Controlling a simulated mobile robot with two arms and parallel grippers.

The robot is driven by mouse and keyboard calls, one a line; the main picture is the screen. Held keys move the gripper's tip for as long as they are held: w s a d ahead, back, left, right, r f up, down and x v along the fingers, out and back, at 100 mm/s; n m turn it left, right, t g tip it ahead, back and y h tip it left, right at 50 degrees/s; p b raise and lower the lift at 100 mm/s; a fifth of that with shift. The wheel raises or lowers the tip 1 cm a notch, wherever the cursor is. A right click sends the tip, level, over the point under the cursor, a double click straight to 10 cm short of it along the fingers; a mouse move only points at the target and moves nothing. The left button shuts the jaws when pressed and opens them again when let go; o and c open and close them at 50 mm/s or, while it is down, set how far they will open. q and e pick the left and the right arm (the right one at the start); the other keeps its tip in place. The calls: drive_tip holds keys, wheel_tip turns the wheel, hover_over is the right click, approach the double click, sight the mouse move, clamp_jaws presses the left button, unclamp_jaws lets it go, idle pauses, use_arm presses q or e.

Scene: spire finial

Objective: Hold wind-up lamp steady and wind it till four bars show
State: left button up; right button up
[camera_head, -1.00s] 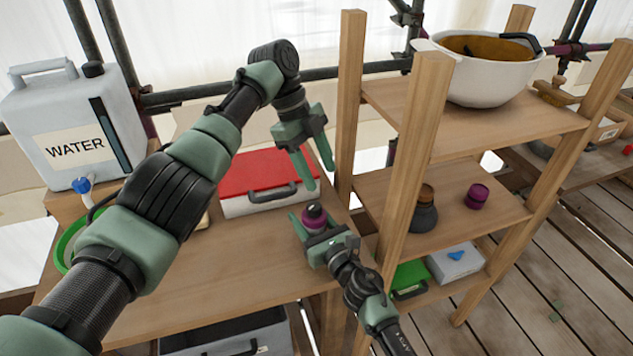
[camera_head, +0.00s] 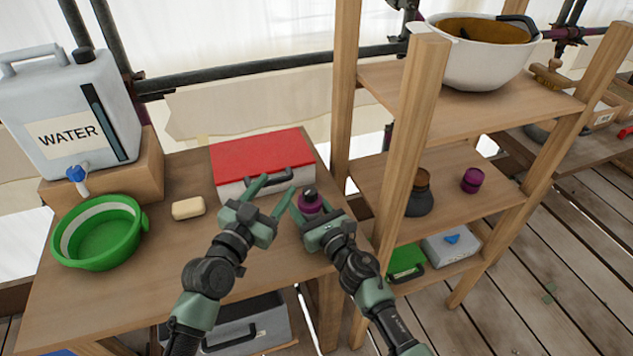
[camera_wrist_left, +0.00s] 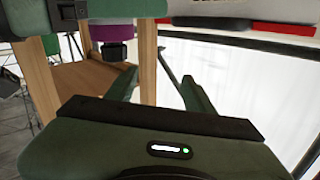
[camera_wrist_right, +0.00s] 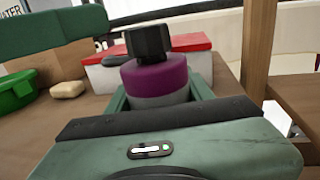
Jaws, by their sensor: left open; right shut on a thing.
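The wind-up lamp (camera_head: 310,202) is a small purple and grey body with a black knob on top. It stands upright at the right end of the wooden table. My right gripper (camera_head: 316,212) is shut on its lower body; the lamp also fills the middle of the right wrist view (camera_wrist_right: 158,75). My left gripper (camera_head: 268,196) is open and empty just left of the lamp, its fingers pointing away from me. In the left wrist view the lamp (camera_wrist_left: 112,33) shows at the top, outside the fingers. No charge bars are visible.
A red-lidded white box (camera_head: 262,160) lies right behind the grippers. Soap (camera_head: 188,208), a green basin (camera_head: 98,235) and a water canister (camera_head: 70,110) are at the left. A wooden shelf (camera_head: 465,205) with a dark jar (camera_head: 420,195) and purple pot (camera_head: 472,180) stands right.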

use_arm(q)
drive_tip(key=h, duration=0.1)
approach(314, 187)
drive_tip(key=shift+g, duration=0.3)
drive_tip(key=x, duration=1.2)
drive_tip(key=shift+a+r, duration=0.1)
drive_tip(key=shift+a, duration=0.1)
drive_tip(key=shift+c, duration=0.3)
clamp_jaws()
drive_tip(key=shift+r, duration=0.15)
